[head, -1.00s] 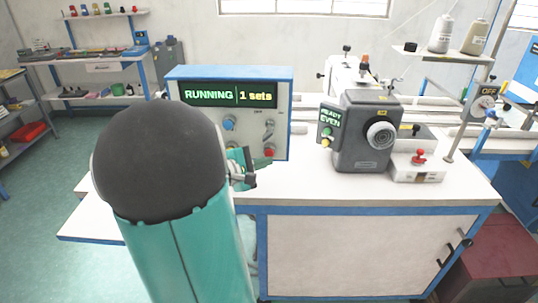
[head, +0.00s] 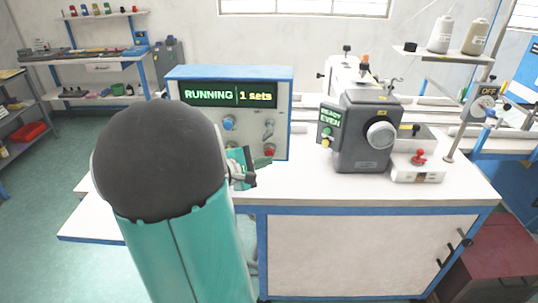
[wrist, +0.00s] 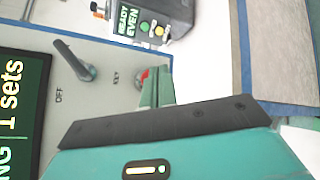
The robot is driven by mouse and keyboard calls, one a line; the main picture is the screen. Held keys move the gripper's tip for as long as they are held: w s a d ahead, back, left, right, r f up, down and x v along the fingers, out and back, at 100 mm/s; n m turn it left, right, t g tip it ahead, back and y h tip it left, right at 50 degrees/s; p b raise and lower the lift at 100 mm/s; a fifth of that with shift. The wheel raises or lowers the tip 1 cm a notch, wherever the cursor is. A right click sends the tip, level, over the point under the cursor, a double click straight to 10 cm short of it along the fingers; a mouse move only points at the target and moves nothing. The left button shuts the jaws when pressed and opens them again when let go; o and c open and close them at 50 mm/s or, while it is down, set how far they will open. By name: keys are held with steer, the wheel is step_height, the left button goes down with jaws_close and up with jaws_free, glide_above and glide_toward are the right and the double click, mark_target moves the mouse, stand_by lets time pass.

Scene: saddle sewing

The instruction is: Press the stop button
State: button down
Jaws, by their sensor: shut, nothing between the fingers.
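The control box (head: 278,118) stands on the white table, and its display (head: 229,95) reads "RUNNING 1 sets". A red button (head: 269,149) sits low on the right of its front panel. The shut fingers (wrist: 157,88) point at the button in the wrist view. I cannot tell whether they touch it.
A toggle switch (wrist: 75,62) marked OFF is on the same panel. To the right stands a grey machine head (head: 362,130) with a handwheel, beside a white box with a red knob (head: 418,157). Bare white tabletop (head: 310,180) lies in front.

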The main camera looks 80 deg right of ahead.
steer(key=shift+w+d, duration=0.1)
steer(key=shift+d, duration=0.7)
stand_by(0.7)
steer(key=shift+a, duration=0.9)
steer(key=shift+a, duration=0.1)
steer(key=a, duration=0.2)
steer(key=s+a, duration=0.1)
steer(key=a, duration=0.1)
steer(key=shift+a, duration=0.4)
stand_by(0.7)
